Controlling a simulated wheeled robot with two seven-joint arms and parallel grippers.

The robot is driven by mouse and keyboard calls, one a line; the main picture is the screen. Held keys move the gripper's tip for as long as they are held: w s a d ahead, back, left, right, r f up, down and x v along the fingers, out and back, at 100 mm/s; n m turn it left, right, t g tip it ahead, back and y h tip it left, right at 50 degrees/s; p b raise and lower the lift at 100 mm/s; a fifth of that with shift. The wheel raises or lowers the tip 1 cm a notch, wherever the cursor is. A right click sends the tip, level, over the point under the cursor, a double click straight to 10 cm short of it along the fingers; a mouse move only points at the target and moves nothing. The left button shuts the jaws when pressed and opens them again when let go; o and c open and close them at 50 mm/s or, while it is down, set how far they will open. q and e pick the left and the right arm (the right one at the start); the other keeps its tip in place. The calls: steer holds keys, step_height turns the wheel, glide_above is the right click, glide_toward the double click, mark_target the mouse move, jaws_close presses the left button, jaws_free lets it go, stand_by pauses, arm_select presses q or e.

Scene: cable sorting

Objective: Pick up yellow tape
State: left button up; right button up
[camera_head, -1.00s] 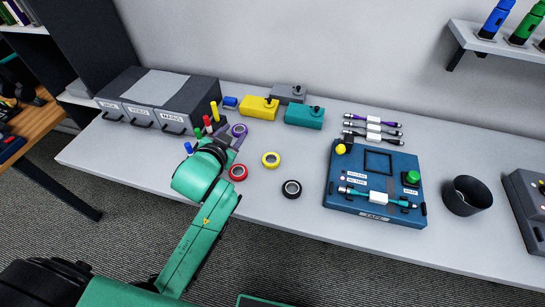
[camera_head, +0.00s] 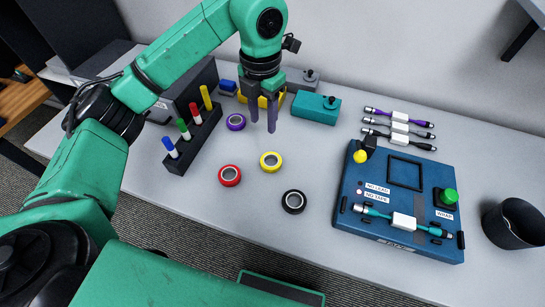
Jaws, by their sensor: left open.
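The yellow tape (camera_head: 271,161) is a small ring lying flat on the light table, between the red tape and the black tape. My left gripper (camera_head: 262,128) points down above the table, behind the yellow tape in the picture and a little to its left. Its two dark fingers are apart with nothing between them. The yellow tape is fully visible and apart from the fingers. My right gripper is not in view.
Red tape (camera_head: 230,175), black tape (camera_head: 293,201) and purple tape (camera_head: 236,122) lie nearby. A marker rack (camera_head: 196,140) stands left. A teal box (camera_head: 315,108) stands behind. A blue taping station (camera_head: 347,217) with a cable is right. Bare table lies in front.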

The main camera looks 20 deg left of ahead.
mark_target(265, 156)
arm_select(q)
steer(key=f+p, duration=0.1)
steer(key=f, duration=0.3)
steer(key=f+p, duration=0.1)
steer(key=f, duration=0.3)
steer(key=f+p, duration=0.2)
steer(key=f, duration=0.2)
steer(key=shift+s+f, duration=0.2)
steer(key=shift+s, duration=0.05)
steer(key=shift+f, duration=0.15)
jaws_close()
